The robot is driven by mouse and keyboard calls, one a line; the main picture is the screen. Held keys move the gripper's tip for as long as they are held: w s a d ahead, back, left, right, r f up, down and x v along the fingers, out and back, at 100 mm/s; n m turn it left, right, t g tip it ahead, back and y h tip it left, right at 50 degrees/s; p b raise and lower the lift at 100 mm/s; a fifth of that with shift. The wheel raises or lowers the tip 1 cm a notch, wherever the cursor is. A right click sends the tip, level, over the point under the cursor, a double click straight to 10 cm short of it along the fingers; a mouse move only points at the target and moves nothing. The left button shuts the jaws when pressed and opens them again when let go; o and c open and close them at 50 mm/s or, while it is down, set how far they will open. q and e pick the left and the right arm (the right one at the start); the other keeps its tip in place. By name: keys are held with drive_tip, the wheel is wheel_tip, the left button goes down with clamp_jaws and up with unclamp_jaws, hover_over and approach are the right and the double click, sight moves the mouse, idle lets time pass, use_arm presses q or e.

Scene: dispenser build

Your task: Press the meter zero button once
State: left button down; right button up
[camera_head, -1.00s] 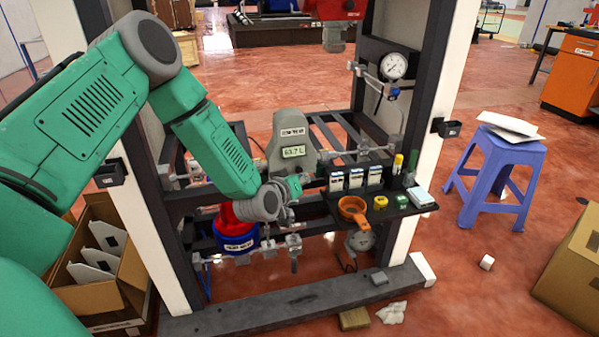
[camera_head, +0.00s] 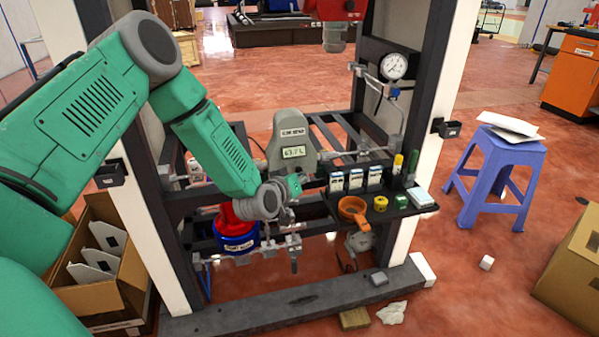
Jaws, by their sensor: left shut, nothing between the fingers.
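The grey meter (camera_head: 291,134) stands upright in the middle of the dark frame. It has a label plate on top and a small display (camera_head: 294,152) that seems to read about 63.7 L. I cannot make out a separate zero button; it may be hidden or too small. My left gripper (camera_head: 294,185) is shut and empty just below the meter's display, at the front of the meter. I cannot tell whether its tip touches anything. My right gripper is not in view.
A gauge (camera_head: 393,66) hangs on the right post. A purple stool (camera_head: 497,165) stands right.

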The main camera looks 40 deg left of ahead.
use_arm(q)
drive_tip(key=shift+w+a, duration=0.4)
drive_tip(key=shift+a, duration=0.1)
idle(0.8)
drive_tip(key=shift+s+d, duration=0.6)
drive_tip(key=shift+d, duration=0.1)
drive_tip(key=shift+p, duration=0.3)
drive_tip(key=shift+s+d+p, duration=0.6)
drive_tip(key=shift+s+d, duration=1.05)
drive_tip(key=shift+d, duration=0.25)
